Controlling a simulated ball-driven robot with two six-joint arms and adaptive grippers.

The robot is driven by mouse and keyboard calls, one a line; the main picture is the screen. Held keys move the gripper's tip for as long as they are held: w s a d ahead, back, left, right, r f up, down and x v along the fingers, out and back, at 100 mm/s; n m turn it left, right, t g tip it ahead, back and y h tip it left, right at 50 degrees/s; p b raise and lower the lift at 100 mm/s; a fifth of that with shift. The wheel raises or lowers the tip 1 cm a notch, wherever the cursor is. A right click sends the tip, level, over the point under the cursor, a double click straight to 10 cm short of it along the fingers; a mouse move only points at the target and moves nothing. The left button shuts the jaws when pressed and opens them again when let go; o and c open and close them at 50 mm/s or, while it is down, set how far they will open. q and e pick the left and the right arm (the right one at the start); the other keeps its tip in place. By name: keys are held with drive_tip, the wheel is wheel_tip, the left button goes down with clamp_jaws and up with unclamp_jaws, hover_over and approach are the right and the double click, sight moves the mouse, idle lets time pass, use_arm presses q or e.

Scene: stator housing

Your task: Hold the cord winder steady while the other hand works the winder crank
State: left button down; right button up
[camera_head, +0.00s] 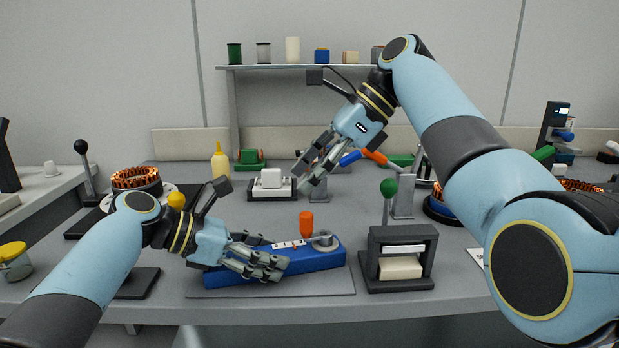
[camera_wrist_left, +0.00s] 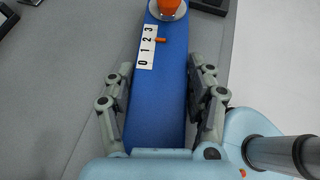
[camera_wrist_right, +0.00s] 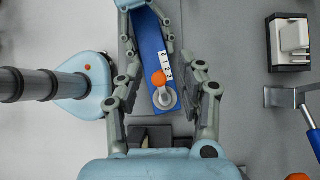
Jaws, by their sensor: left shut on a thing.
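The cord winder is a long blue body (camera_head: 312,258) lying on a grey mat at the table's front. It has a white number strip and, at its right end, a grey round crank hub (camera_head: 325,242) with an upright orange knob (camera_head: 306,222). My left gripper (camera_head: 272,257) is shut across the left part of the blue body; in the left wrist view, its fingers flank the body (camera_wrist_left: 172,70). My right gripper (camera_head: 307,173) is open and empty, above and behind the winder. In the right wrist view, the orange knob (camera_wrist_right: 159,78) shows between its spread fingers, well below them.
A dark stand with a cream block (camera_head: 400,267) is right of the winder, with a green-knobbed lever (camera_head: 388,188) behind it. A white block on a dark base (camera_head: 271,181) and a yellow bottle (camera_head: 219,160) stand further back. Bare table lies between.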

use_arm(q)
drive_tip(key=shift+s+f, duration=0.15)
drive_tip(key=shift+f, duration=0.15)
drive_tip(key=shift+c, duration=1.8)
unclamp_jaws()
use_arm(e)
drive_tip(key=v, duration=0.7)
use_arm(q)
drive_tip(key=shift+a, duration=0.1)
